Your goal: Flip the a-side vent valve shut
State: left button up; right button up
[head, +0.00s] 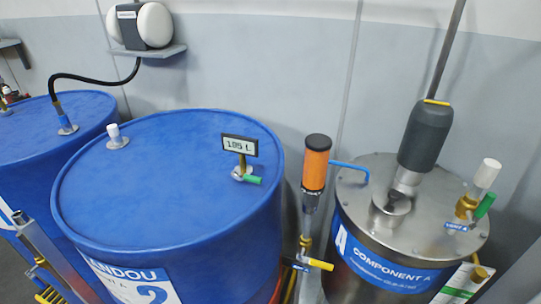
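The steel tank marked "COMPONENT A" (350,195) stands at the right. On the right of its lid is a brass valve (466,207) with a white cylindrical cap (487,172) above it. Its green lever (485,206) slants up and to the right, away from the brass body. A small blue tag (456,226) sits at the valve's foot; its text is too small to read surely. Whether the valve is open or shut I cannot tell. Neither of my grippers is in view.
A grey motor (425,136) with a rod rises from the lid. A big blue drum (150,190) with a small display (239,145) fills the middle; another drum (60,130) stands left.

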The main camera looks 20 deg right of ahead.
aim_at(489, 197)
jog(key=z, duration=2)
